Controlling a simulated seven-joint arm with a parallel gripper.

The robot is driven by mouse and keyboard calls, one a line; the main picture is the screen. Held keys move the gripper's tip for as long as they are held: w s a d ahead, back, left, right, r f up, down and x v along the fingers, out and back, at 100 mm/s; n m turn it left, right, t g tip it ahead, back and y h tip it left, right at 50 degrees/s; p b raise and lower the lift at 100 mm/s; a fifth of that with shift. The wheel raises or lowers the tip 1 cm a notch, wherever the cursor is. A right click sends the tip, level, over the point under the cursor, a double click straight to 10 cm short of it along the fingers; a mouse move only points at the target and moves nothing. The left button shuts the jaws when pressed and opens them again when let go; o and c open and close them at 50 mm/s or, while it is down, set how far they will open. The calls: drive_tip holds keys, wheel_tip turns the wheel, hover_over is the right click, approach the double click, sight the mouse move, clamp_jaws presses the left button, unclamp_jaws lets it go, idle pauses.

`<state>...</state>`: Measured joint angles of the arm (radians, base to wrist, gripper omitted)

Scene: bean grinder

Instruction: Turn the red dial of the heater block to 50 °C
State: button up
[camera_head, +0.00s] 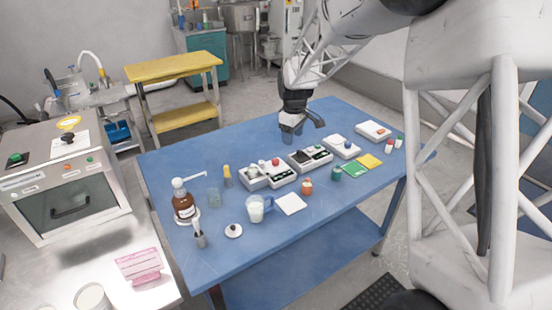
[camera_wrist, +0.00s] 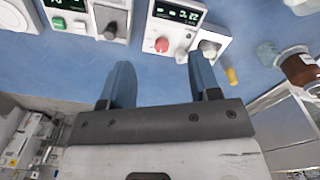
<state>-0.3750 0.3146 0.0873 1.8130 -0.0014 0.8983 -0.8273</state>
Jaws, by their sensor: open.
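The heater block is a white box (camera_wrist: 158,31) with a dark display (camera_wrist: 178,12) showing green digits too small to read surely. Its red dial (camera_wrist: 162,45) sits below the display in the wrist view, beside a pale knob. In the head view the red dial (camera_head: 276,162) shows on a white device left of the table's middle. My gripper (camera_head: 303,135) is over the far side of the table, behind the row of devices. In the wrist view my gripper (camera_wrist: 160,70) is open and empty. The dial lies beyond and between its fingertips, apparently untouched.
In the wrist view, a device with a black part (camera_wrist: 111,20) stands left of the heater, and a white device (camera_wrist: 209,44) stands right. Bottles, a beaker and a mug (camera_head: 256,208) stand at the blue table's (camera_head: 220,265) left. Its far edge is mostly clear.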

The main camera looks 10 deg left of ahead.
drive_tip(key=n, duration=0.2)
hover_over(275, 160)
wheel_tip(275, 160, down, 6)
drive_tip(key=shift+d+f, duration=0.1)
drive_tip(key=shift+f, duration=0.1)
drive_tip(key=shift+f, duration=3.75)
drive_tip(key=c, duration=0.9)
